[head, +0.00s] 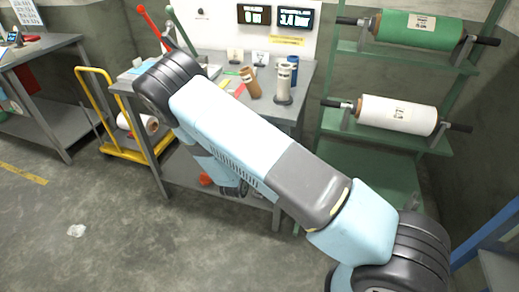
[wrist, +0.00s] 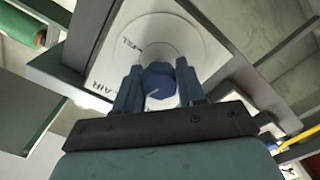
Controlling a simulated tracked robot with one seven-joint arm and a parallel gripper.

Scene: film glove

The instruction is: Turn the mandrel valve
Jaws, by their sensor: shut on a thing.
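In the wrist view, the mandrel valve (wrist: 159,84) is a blue faceted knob with a thin white line on its face. It sits in front of a round white dial plate (wrist: 196,48) with partly readable lettering, including "AIR" at the lower left. My gripper (wrist: 159,72) has one finger on each side of the knob and is shut on it. In the head view my arm crosses the middle of the picture, and I cannot make out the gripper or the valve there.
A grey workbench (head: 298,103) holds several cylinders, including a tan one (head: 250,85) and a white one (head: 283,82). A green rack (head: 362,150) at the right carries a green roll (head: 420,29) and a white roll (head: 398,114). A yellow cart (head: 126,148) stands left.

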